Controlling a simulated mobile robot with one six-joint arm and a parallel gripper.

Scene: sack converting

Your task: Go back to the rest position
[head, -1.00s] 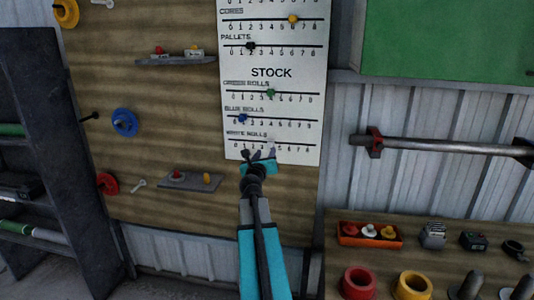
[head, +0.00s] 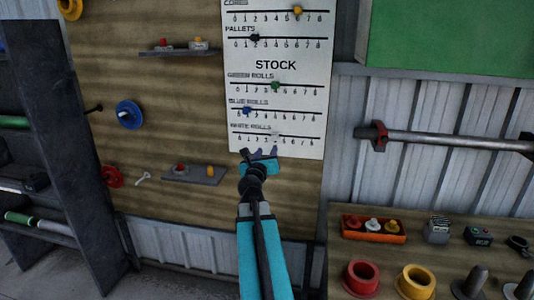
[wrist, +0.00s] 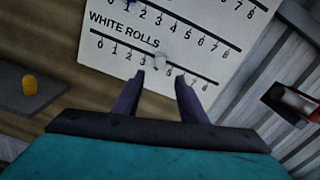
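My gripper (head: 259,154) is open and empty, in front of the lower edge of the white STOCK board (head: 312,60). In the wrist view my gripper's two fingers (wrist: 160,80) stand apart, with nothing between them. The white slider (head: 276,136) sits on the WHITE ROLLS line, around 4; in the wrist view the white slider (wrist: 160,61) shows just beyond the fingertips, apart from them. The green slider (head: 275,86), blue slider (head: 247,110), black slider (head: 255,37) and yellow slider (head: 297,11) sit on the lines above.
A wooden bench (head: 400,262) at lower right holds a red-orange tray (head: 372,236), red and yellow rings and small devices. A small shelf (head: 194,175) is left of my gripper. A dark rack (head: 75,150) stands at left.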

